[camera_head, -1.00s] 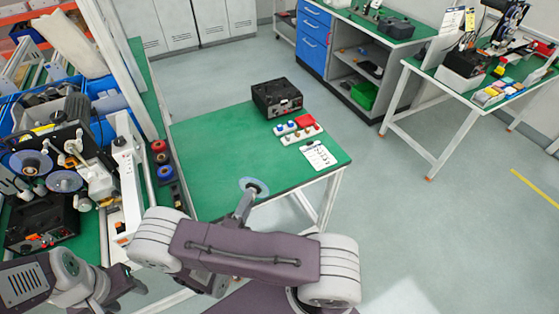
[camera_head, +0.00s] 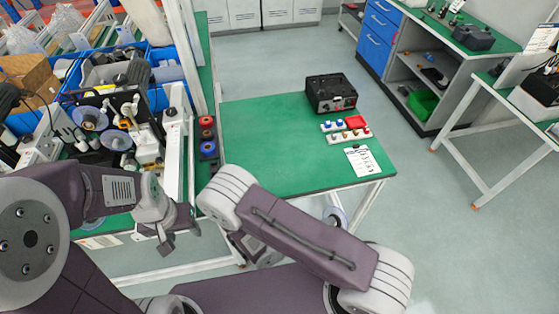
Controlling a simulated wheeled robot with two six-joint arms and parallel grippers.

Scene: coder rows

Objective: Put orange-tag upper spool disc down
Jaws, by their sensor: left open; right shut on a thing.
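A pale blue-grey spool disc (camera_head: 336,217) shows at the front edge of the green table, partly hidden behind my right arm. No orange tag can be made out on it. My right gripper's fingers are hidden behind that arm's link; the disc is in its hold. My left gripper (camera_head: 180,236) is open and empty, low at the left, in front of the labelling machine bench. Two lilac-grey discs, an upper one (camera_head: 90,117) and a lower one (camera_head: 117,140), are on the machine at the left.
The green table (camera_head: 260,145) is mostly bare. At its right are a black box (camera_head: 331,93), a tray of small coloured parts (camera_head: 348,130) and a white sheet (camera_head: 363,161). Several coloured rolls (camera_head: 207,134) stand between bench and table. Blue bins (camera_head: 165,73) are behind the machine.

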